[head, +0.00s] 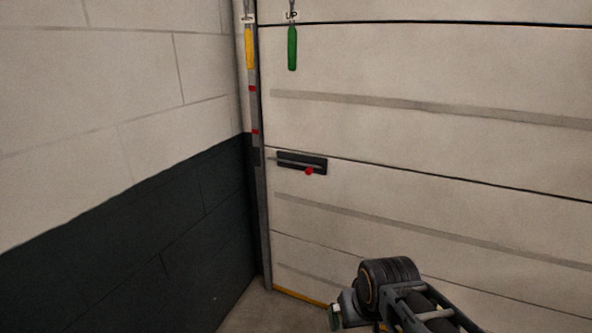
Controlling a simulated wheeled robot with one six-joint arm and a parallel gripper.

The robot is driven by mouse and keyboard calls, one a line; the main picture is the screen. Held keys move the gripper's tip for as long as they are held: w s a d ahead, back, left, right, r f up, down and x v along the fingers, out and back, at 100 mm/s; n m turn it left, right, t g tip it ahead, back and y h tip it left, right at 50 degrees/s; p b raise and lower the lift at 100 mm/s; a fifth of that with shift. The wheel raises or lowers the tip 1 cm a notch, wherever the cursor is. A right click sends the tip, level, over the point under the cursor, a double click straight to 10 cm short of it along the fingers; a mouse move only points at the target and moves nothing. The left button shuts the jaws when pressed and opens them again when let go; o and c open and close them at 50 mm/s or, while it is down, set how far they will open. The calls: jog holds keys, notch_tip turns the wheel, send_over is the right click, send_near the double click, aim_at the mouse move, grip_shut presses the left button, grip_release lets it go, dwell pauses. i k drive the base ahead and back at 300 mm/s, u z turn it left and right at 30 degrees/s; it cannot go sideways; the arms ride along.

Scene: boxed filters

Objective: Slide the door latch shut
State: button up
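The door latch (290,160) is a dark plate with a grey sliding bar, mounted near the left edge of the pale panelled door (430,150). A red knob (309,171) sits at the lower right part of the latch. The bar's left end reaches toward the door's edge by the metal side rail; I cannot tell whether it enters the rail. My arm comes in from the lower right. The end of my gripper (335,317) is low, below the latch and well apart from it; its fingers are too small and partly cut off to read.
A yellow handle (249,48) and a green handle (292,48) hang above the latch, near labels. A block wall (110,90), pale above and dark below, meets the side rail (257,190) at the left. The space before the latch is clear.

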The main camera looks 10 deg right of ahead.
aim_at(309, 170)
jog(key=u, duration=0.65)
jog(key=i, duration=1.3)
jog(key=z, duration=0.65)
